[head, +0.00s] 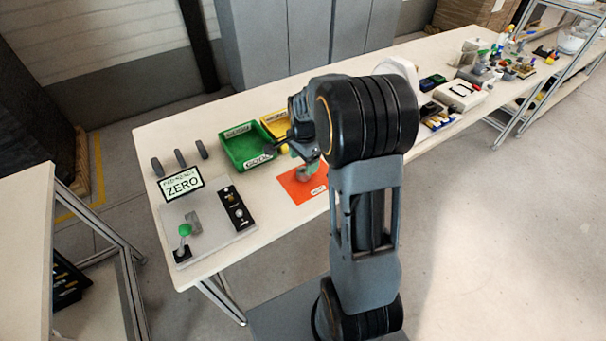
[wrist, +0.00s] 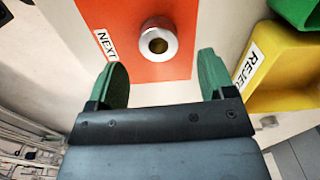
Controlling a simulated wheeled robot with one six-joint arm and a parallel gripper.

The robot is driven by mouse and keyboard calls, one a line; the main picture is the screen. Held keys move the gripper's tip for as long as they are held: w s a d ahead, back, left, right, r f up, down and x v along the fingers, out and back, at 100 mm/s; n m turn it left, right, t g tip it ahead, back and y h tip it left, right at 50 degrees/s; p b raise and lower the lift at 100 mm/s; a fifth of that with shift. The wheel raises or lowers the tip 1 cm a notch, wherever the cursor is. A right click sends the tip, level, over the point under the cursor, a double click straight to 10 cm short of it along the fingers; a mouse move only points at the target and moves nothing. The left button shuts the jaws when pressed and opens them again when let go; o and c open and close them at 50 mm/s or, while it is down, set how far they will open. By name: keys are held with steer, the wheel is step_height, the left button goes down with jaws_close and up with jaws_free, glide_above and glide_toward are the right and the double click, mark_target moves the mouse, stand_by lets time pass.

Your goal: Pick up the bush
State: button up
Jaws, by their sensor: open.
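The bush is a short silver metal ring with a dark central hole (wrist: 158,41). It stands on an orange mat (wrist: 140,72), with its hole facing the wrist camera. In the head view the orange mat (head: 293,186) lies on the table, and the bush (head: 302,174) shows small, partly hidden by my arm. My gripper (wrist: 163,75) is open and empty, with one green finger on each side of the picture. In the wrist view the bush appears between and just beyond the two fingertips, touching neither.
A green bin (head: 243,148) and a yellow bin (head: 275,124) stand behind the mat. The yellow bin (wrist: 285,65) is close to the right finger in the wrist view. A plate with a green-knobbed lever (head: 185,230) lies left. The table's front edge is near.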

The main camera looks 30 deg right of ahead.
mark_target(303, 169)
steer(key=shift+s+f, duration=0.1)
steer(key=shift+f, duration=2.1)
steer(key=shift+c, duration=0.2)
steer(key=c, duration=0.9)
steer(key=shift+o, duration=0.2)
steer(key=shift+r, duration=0.1)
